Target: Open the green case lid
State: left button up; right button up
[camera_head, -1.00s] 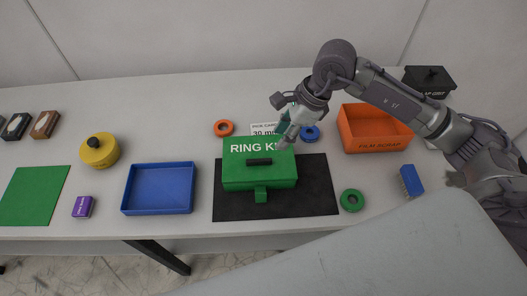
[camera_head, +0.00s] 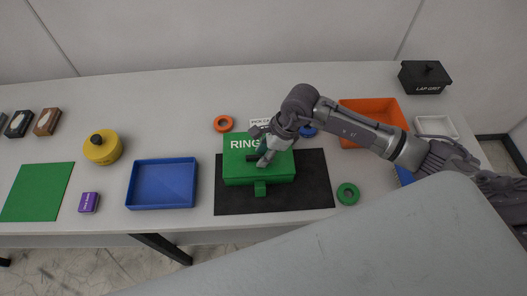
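The green case (camera_head: 240,174) with "RING" lettering on its lid lies on a black mat (camera_head: 318,190). Its lid is down. A dark bar handle (camera_head: 251,157) sits on the lid, and a green tab (camera_head: 260,188) hangs at the front. My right gripper (camera_head: 263,162) reaches in from the right and points down over the lid, at the right end of the handle. It covers part of the lettering and handle. I cannot tell whether its fingers touch or close on the handle. My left gripper is not in view.
A blue tray (camera_head: 161,206) lies left of the mat, a green ring (camera_head: 347,194) at its right. An orange ring (camera_head: 223,123), a mostly hidden blue ring (camera_head: 309,131) and an orange bin (camera_head: 390,108) are behind. A yellow pot (camera_head: 102,149) stands further left.

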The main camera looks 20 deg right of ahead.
grip_shut()
